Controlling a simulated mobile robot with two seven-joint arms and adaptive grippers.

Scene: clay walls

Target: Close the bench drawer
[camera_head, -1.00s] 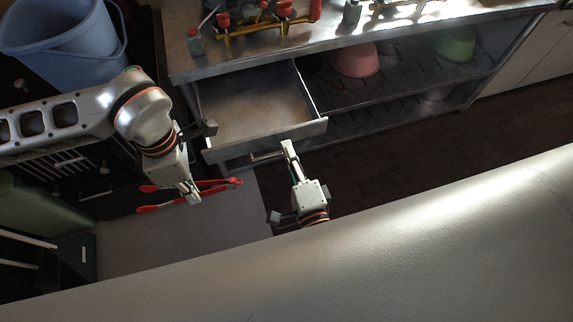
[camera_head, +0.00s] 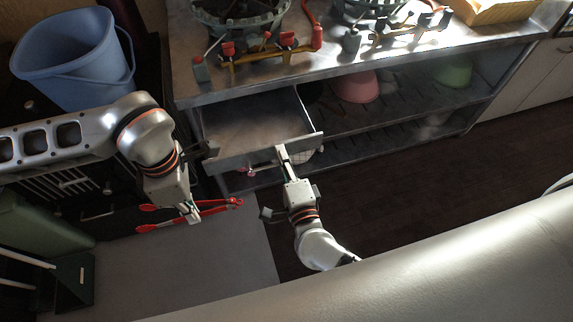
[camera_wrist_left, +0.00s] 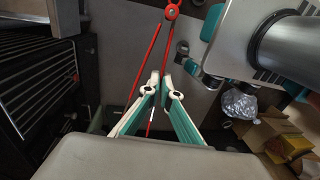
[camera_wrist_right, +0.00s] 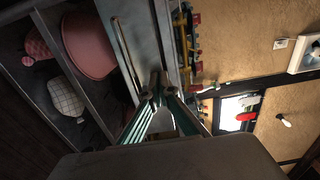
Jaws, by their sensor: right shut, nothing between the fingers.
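The bench drawer (camera_head: 262,118) is partly open under the left part of the metal bench; its grey front (camera_head: 236,157) sticks out from the frame. My right gripper (camera_head: 281,151) is shut and empty, its fingertips at the drawer front, right of the middle. In the right wrist view the fingertips (camera_wrist_right: 159,80) reach a long grey panel; exact contact is unclear. My left gripper (camera_head: 193,217) is lower left of the drawer, over red tongs (camera_head: 218,204). In the left wrist view its fingertips (camera_wrist_left: 160,78) are close together near the tongs (camera_wrist_left: 165,45); whether they grip them is unclear.
A blue bucket (camera_head: 75,60) stands at the far left beside the bench (camera_head: 420,62). Pink (camera_head: 357,88) and green (camera_head: 453,73) bowls sit on the open shelf right of the drawer. Dark floor (camera_head: 400,165) in front of the shelf is clear.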

